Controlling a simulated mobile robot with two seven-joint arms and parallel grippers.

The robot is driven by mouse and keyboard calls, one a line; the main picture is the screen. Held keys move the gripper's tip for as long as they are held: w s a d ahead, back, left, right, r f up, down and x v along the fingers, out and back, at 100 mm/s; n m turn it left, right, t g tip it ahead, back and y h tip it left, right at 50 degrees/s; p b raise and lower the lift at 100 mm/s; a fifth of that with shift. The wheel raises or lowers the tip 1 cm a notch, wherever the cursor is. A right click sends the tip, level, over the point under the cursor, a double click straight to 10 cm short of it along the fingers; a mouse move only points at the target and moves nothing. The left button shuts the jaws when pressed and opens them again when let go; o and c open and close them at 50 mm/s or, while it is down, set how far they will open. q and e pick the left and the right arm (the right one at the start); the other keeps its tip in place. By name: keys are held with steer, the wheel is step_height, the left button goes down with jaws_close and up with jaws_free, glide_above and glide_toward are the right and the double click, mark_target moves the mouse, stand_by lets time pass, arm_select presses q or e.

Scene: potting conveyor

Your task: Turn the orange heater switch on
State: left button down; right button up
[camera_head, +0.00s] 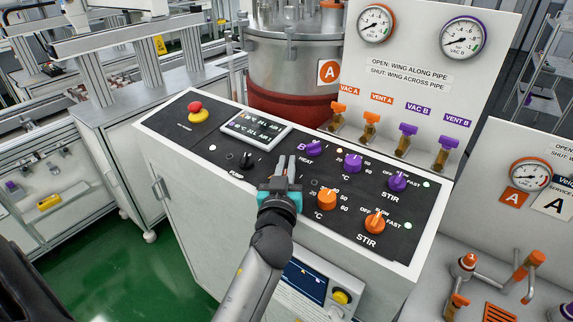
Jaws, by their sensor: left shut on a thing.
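My left gripper (286,167) reaches over the black control panel (240,165) from below. Its fingers are closed over the spot left of the orange °C knob (327,199), in the orange row. The orange heater switch is hidden behind the gripper, so its position cannot be read. The jaws appear shut on it. The matching purple heat switch (314,148) is just to the upper right of the fingers. My right gripper is not in view.
The orange stir knob (375,222), purple °C knob (353,162) and purple stir knob (397,182) stand to the right. A red emergency button (195,110), display (255,129) and black pump switch (247,161) are on the left. Several valves line the back edge.

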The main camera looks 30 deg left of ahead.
mark_target(298, 178)
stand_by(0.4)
arm_select(q)
steer(key=shift+d+r+m+t+h+p, duration=0.15)
steer(key=shift+m+t+h+p, duration=0.15)
steer(key=shift+m+h+p, duration=0.4)
steer(key=m+h+p, duration=0.2)
steer(key=h, duration=0.1)
steer(key=m+t+h+p, duration=0.1)
steer(key=h, duration=0.1)
steer(key=shift+w+d+r+m, duration=0.15)
steer(key=shift+d+m, duration=0.15)
steer(key=m+h+p, duration=0.1)
steer(key=h, duration=0.1)
steer(key=m+h+p, duration=0.1)
steer(key=m+h, duration=0.1)
steer(key=shift+d, duration=0.35)
steer(key=m+h, duration=0.1)
steer(key=h, duration=0.1)
steer(key=m+g+h, duration=0.1)
steer(key=shift+d+f+m+h, duration=0.2)
steer(key=shift+d+m+h, duration=0.15)
steer(key=shift+m+h, duration=0.05)
steer(key=shift+s+d+m+g+h+b, duration=0.1)
steer(key=shift+d+m+g+h+b, duration=0.15)
steer(key=shift+m+g+h, duration=0.4)
steer(key=shift+s+d+m+g+h+b, duration=0.1)
steer(key=shift+m+g+h+b, duration=0.2)
steer(key=shift+m+h, duration=0.55)
